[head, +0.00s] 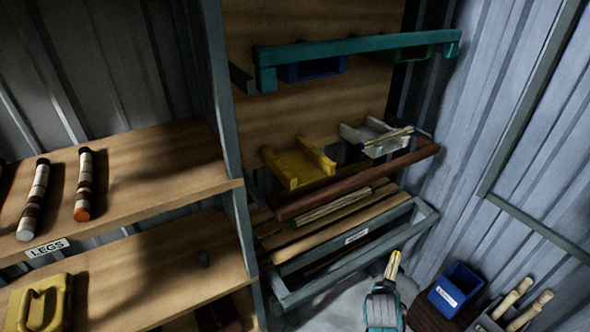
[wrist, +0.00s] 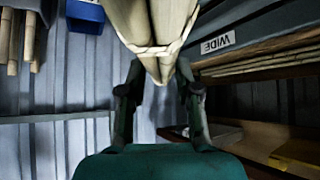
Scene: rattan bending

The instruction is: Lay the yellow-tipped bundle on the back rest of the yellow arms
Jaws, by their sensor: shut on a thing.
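The yellow-tipped bundle (head: 393,264) of pale rods sticks up from my gripper (head: 387,282) at the bottom right of the head view. In the wrist view the bundle (wrist: 152,22), tied with a pale band, runs between the two fingers of my gripper (wrist: 160,85), which is shut on it. Its yellow tip shows only in the head view. The yellow arms (head: 297,166) stick out from the wooden back board near the middle of the head view, and no bundle shows on them. My gripper is below and to the right of them, well apart. Their back rest is hard to make out.
A dark red-brown bar (head: 355,181) runs in front of the yellow arms and the white arms (head: 366,135), where a bundle lies. A teal bar (head: 357,50) crosses above. A grey-framed rack (head: 345,250) stands below. A blue bin (head: 455,288) stands at the right.

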